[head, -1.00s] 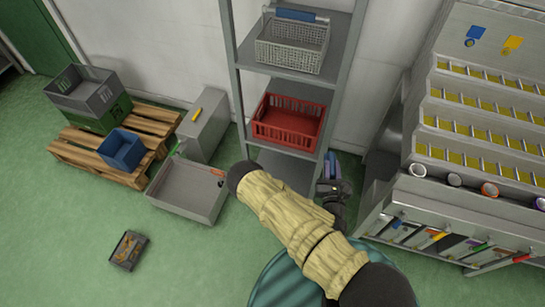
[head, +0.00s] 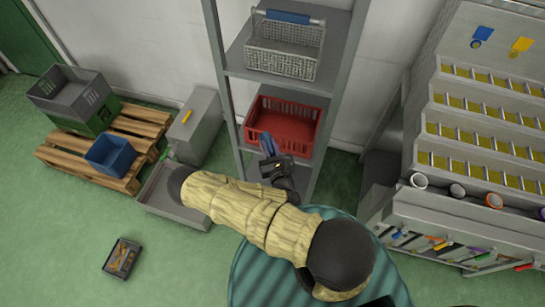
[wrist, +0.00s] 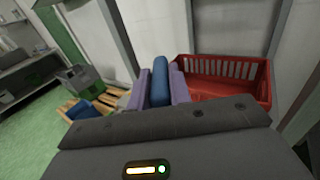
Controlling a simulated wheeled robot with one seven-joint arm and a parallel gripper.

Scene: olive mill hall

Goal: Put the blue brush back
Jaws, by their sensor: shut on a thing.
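My gripper (head: 270,150) is shut on the blue brush (wrist: 161,80). In the wrist view a blue, rounded length stands upright between the two lavender fingers; its lower end is hidden by the gripper body. In the head view the blue part (head: 267,143) shows small, in front of the red crate's lower edge. Whether it touches the crate or shelf cannot be told. A blue mark (head: 482,36) and a yellow mark (head: 521,45) show on the machine's upper panel at the right.
The red crate (head: 284,124) sits on the metal rack, with a blue-handled wire basket (head: 283,51) above. At the left are a pallet (head: 147,124), a blue bin (head: 109,154), a grey-green crate (head: 73,98) and a grey tray (head: 166,203). A small dark box (head: 121,258) lies on open floor.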

